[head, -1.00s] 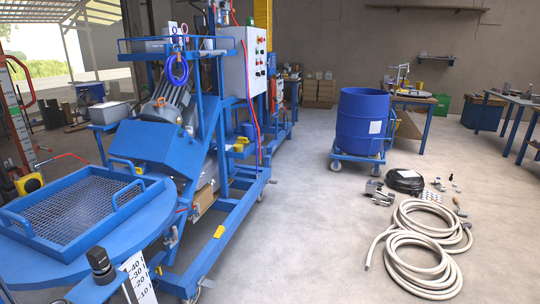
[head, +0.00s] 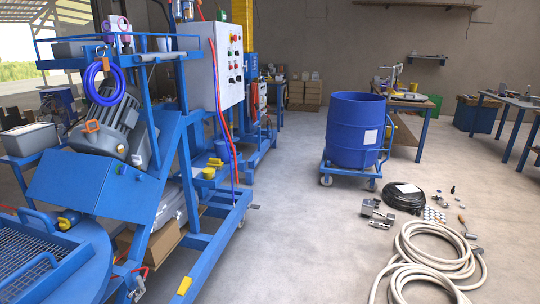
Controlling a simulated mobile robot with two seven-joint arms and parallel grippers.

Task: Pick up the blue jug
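I cannot make out a blue jug for certain. A large blue drum (head: 356,131) with a white label stands upright on a wheeled blue dolly (head: 347,172) right of centre. Neither of my grippers is in view.
The blue mixer machine (head: 95,182) with its grey motor (head: 112,120) fills the left. Coiled pale hoses (head: 432,250), a black coil (head: 404,197) and small metal parts lie on the right floor. A workbench (head: 412,104) stands behind the drum. The middle floor is clear.

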